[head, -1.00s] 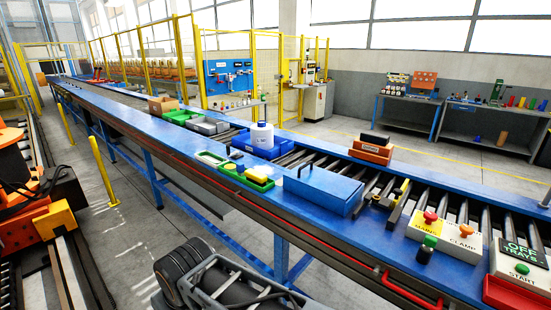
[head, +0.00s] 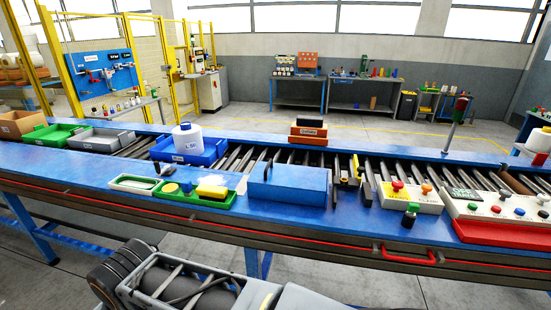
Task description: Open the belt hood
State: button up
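A blue box-shaped cover (head: 290,188), which looks like the belt hood, sits on the blue conveyor table (head: 330,228) near the middle of the head view. It looks closed, with its lid flat. A small dark handle (head: 268,168) stands up at its left end. What is under the cover is hidden.
Left of the cover are a green tray (head: 192,203) with a yellow sponge and a blue bin (head: 190,156) with a white bobbin (head: 187,136). Right are a MAINS/CLAMP button box (head: 408,197) and a START panel (head: 495,208). A red rail handle (head: 408,257) juts from the front edge.

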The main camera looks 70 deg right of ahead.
aim_at(270, 180)
jog(key=z, duration=0.85)
jog(key=i, duration=0.8)
jog(key=z, duration=0.9)
